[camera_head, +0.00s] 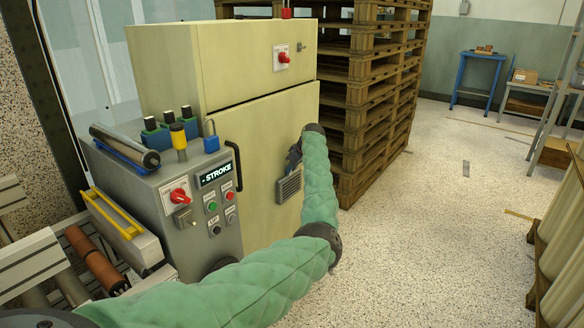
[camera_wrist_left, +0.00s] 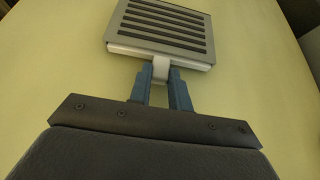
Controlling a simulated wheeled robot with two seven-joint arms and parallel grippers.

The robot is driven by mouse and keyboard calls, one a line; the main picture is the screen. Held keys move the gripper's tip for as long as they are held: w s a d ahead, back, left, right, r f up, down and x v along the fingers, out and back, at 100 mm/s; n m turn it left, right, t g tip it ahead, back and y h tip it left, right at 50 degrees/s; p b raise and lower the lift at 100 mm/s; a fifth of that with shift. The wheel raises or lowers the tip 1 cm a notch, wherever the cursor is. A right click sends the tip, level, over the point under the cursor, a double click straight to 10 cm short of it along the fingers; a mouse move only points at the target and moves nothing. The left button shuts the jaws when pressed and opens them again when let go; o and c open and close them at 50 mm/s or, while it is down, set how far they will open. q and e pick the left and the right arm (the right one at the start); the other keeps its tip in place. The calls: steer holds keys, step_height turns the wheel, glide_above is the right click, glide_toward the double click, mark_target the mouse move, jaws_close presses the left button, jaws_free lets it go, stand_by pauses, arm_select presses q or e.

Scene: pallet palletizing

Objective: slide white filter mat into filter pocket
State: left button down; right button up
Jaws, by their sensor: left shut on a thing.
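The filter pocket (camera_wrist_left: 168,27) is a grey slatted housing on the cream cabinet door; it also shows in the head view (camera_head: 289,187). In the left wrist view, a thin edge of the white filter mat (camera_wrist_left: 157,53) shows at the pocket's near edge, with a pale tab (camera_wrist_left: 161,68) sticking out. The rest of the mat is hidden behind the slats, and how deep it sits cannot be told. My left gripper (camera_wrist_left: 160,77) is shut on the tab; in the head view it is small and partly hidden by my wrist just above the pocket. My right gripper is not in view.
The cream cabinet (camera_head: 225,75) stands ahead, with a grey control console (camera_head: 215,225) at its left. Stacked wooden pallets (camera_head: 375,95) stand close on the right of the cabinet. The speckled floor (camera_head: 450,200) farther right is mostly clear.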

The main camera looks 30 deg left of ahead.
arm_select(q)
steer(key=shift+f, duration=0.2)
stand_by(0.7)
steer(key=c, duration=1.2)
jaws_free()
